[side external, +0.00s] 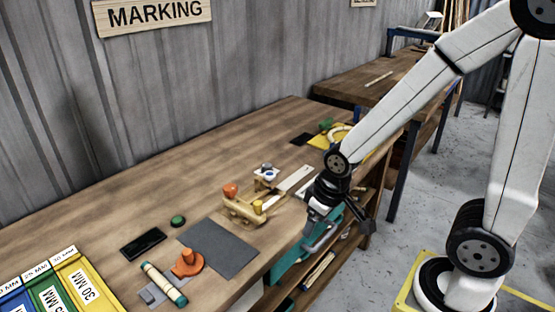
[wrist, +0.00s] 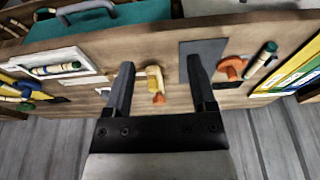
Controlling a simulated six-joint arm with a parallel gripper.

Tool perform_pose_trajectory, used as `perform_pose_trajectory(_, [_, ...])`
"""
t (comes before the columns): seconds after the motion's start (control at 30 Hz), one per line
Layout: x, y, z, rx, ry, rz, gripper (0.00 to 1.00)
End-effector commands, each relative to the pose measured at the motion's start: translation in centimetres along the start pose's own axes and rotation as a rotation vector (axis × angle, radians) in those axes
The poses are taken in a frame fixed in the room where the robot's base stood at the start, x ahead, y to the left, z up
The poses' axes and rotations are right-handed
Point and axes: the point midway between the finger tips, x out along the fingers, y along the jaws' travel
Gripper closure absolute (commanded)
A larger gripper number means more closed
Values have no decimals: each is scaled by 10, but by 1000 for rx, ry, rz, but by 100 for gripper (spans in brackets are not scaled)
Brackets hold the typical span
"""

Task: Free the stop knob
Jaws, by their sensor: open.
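A small wooden jig (side external: 243,211) stands on the bench, with an orange knob (side external: 231,190) on its left end and a yellow piece (side external: 258,206) on its right. No label shows which part is the stop knob. In the wrist view the jig (wrist: 153,77) and its orange knob (wrist: 158,99) lie between my fingers in the picture, well beyond them. My gripper (wrist: 160,64) is open and empty. In the side view my gripper (side external: 342,222) hangs at the bench's front edge, right of the jig and apart from it.
A grey mat (side external: 228,250), an orange clamp-like piece (side external: 187,262), a green-ended roll (side external: 165,285) and a black device (side external: 143,244) lie left of the jig. A teal box (side external: 290,267) with a grey handle is below the front edge. Bare bench lies behind the jig.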

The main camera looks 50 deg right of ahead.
Motion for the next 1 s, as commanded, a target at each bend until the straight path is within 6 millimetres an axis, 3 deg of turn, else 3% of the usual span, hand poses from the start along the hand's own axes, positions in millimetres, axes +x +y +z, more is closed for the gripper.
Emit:
perform_pose_trajectory(0.17, [0, 0, -5, 5, 2, 1, 8])
perform_pose_trajectory(0.37, [4, 2, -33, 33, 12, 10, 8])
perform_pose_trajectory(1.0, [45, 18, -208, 252, 98, 81, 8])
